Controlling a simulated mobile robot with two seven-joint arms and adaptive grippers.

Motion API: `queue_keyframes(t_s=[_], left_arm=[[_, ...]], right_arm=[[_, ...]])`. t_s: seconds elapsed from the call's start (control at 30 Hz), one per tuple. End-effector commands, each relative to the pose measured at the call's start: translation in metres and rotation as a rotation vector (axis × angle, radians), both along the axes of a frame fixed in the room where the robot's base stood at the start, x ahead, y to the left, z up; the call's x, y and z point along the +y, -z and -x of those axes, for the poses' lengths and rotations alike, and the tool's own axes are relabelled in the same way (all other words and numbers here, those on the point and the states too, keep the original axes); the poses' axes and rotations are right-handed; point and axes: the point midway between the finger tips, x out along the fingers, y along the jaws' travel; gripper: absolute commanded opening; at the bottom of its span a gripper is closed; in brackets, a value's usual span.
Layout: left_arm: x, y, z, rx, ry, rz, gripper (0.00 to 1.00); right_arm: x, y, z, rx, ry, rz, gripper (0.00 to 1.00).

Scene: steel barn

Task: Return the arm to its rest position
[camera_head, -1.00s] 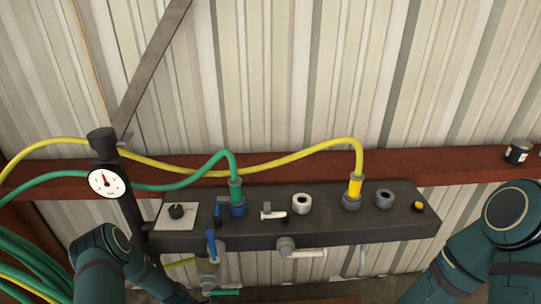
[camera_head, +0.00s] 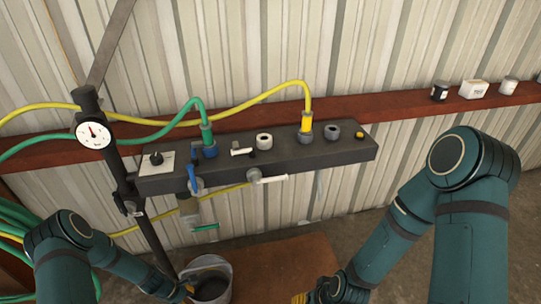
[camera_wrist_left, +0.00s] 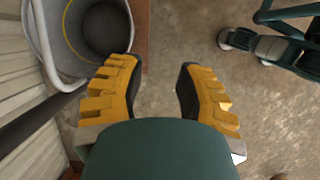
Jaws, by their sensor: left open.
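My left arm (camera_head: 75,250) comes in from the lower left in the head view. It reaches down toward a grey bucket (camera_head: 225,268) below the manifold. Only a bit of my left gripper (camera_head: 188,290) shows there, at the bucket's near left side. In the left wrist view my left gripper (camera_wrist_left: 160,92) is open and empty, its yellow-backed fingers apart over bare floor. The bucket (camera_wrist_left: 48,55) is beside the left finger. My right arm (camera_head: 470,215) is bent at the right, with a yellow bit of its gripper (camera_head: 300,298) at the bottom edge.
A dark manifold (camera_head: 290,152) with valves and ports stands before the wall. A green hose (camera_head: 150,138) and a yellow hose (camera_head: 262,97) plug into it. A gauge (camera_head: 93,134) sits on the post. Small containers stand on the red ledge (camera_head: 400,103). The floor (camera_wrist_left: 265,110) is open beyond the gripper.

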Motion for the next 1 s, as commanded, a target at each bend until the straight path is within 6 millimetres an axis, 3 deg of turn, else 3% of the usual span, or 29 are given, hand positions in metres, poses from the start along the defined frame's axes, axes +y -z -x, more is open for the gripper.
queue_keyframes(t_s=[0.27,0.5,0.6,0.77,1.0], left_arm=[[-0.073,-0.069,0.009,-0.189,0.498,-0.068,0.34],[-0.147,-0.149,0.051,-0.436,1.086,-0.138,0.34],[-0.166,-0.174,0.071,-0.520,1.272,-0.159,0.34],[-0.181,-0.194,0.090,-0.595,1.431,-0.177,0.34],[-0.183,-0.197,0.093,-0.607,1.457,-0.178,0.34]], right_arm=[[0.000,0.000,-0.001,-0.002,0.001,0.000,0.47],[0.000,0.000,-0.001,-0.001,0.000,0.000,0.47],[0.000,0.000,-0.001,-0.002,0.001,0.000,0.47],[0.000,0.000,-0.001,-0.001,0.000,0.000,0.47],[0.000,0.000,-0.001,-0.001,0.000,0.000,0.47]])
